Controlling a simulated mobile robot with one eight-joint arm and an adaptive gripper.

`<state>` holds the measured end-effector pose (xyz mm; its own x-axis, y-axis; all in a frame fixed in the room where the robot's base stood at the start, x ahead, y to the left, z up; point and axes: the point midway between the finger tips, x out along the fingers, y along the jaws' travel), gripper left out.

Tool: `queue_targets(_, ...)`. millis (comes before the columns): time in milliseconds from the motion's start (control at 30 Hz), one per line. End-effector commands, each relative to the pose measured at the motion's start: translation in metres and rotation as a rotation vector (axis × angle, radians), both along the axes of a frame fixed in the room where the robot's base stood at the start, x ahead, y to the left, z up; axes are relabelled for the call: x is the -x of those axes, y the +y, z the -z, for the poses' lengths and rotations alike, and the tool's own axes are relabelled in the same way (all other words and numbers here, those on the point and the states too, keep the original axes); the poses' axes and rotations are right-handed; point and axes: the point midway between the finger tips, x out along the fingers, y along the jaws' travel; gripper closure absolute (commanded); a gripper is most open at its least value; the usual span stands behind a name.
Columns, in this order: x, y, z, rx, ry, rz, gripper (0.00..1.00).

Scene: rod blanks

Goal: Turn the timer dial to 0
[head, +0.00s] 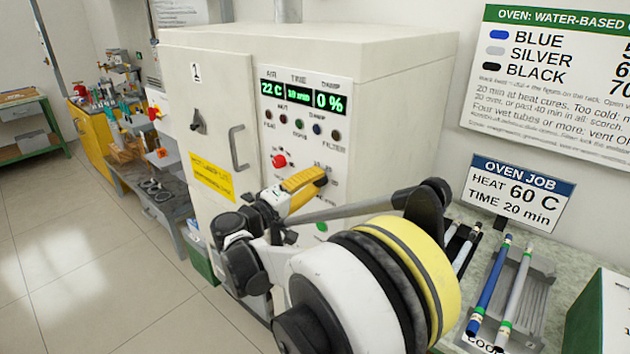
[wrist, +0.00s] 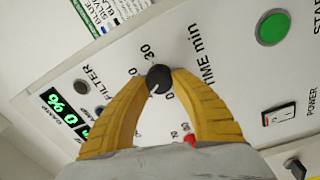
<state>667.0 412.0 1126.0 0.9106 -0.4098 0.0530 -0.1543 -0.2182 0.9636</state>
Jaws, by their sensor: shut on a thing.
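The timer dial (wrist: 158,78) is a small black knob with a pale pointer mark, beside the printed words "TIME min", in the wrist view. My gripper (wrist: 159,76) has its two yellow fingers closed on opposite sides of the knob. Some scale numbers show around it, including 30 and 0; the fingers cover part of the scale. In the head view my gripper (head: 306,184) reaches the oven's control panel and hides the dial. The green time display (head: 298,93) there is small and seems to read 18 min.
The cream oven (head: 380,80) has a red knob (head: 279,161) and a green button, seen in the wrist view (wrist: 272,28). A power switch (wrist: 292,115) is nearby. A job sign (head: 516,195) reads heat 60 C, time 20 min. Rods lie in a rack (head: 540,290) at right.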

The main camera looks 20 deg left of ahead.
Motion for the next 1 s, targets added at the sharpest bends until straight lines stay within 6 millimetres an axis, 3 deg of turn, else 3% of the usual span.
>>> queue_targets(1000, 0.0001, -0.0022, 0.0032, 0.835, 0.346, 0.001, 1.0)
